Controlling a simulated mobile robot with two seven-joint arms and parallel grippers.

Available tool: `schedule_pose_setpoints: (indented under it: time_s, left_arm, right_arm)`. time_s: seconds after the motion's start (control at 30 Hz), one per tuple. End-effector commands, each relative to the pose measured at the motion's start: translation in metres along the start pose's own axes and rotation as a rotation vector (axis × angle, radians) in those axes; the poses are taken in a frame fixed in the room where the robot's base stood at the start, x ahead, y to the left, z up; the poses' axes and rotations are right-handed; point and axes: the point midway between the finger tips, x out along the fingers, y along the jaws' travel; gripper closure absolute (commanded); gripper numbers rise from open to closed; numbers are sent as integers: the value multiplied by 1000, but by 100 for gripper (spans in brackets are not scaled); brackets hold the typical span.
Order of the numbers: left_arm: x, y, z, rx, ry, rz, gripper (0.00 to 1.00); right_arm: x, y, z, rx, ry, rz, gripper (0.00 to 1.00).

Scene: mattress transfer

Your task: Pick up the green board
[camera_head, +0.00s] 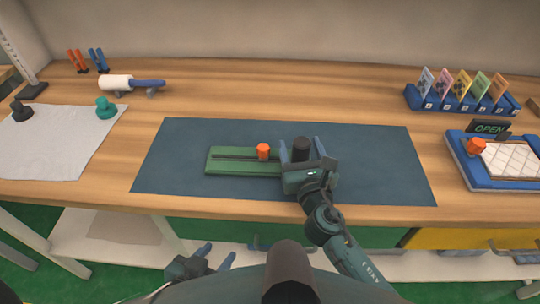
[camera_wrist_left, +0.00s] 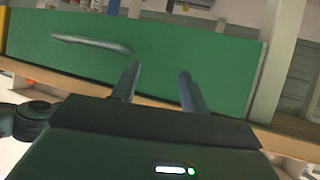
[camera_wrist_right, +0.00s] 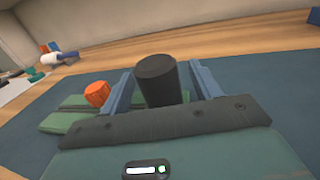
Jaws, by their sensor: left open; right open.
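The green board (camera_head: 230,167) lies flat on the dark blue mat (camera_head: 380,150) in the middle of the table, with a groove along it. An orange knob (camera_head: 263,151) stands on it, and a black cylinder (camera_head: 301,148) stands near its right end, which my right gripper partly hides. My right gripper (camera_head: 302,152) is open, with its fingers on either side of the black cylinder. In the right wrist view, the cylinder (camera_wrist_right: 158,80) stands between the fingers, with visible gaps. My left gripper (camera_head: 215,252) is open and empty, low in front of the table, facing a green drawer front (camera_wrist_left: 190,62).
A white cloth (camera_head: 60,145) with black and teal knobs lies at left, a white roller (camera_head: 117,83) behind it. A blue card rack (camera_head: 460,99) and a blue tray (camera_head: 470,175) stand at right. The mat is clear beyond the board.

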Motion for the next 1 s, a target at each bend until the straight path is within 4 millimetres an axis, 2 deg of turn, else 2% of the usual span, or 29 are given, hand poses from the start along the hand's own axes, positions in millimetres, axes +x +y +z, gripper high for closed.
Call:
schedule_pose_setpoints:
  time_s: [0.07, 0.77, 1.0]
  left_arm:
    - [0, 0, 1, 1, -3, 1, 55]
    - [-1, 1, 6, 0, -13, 2, 55]
    - [-2, 1, 4, 0, -14, 1, 55]
  right_arm:
    - [0, 0, 0, 0, 0, 0, 41]
    - [0, 0, 2, 1, -3, 0, 98]
    - [1, 0, 6, 2, -4, 0, 100]
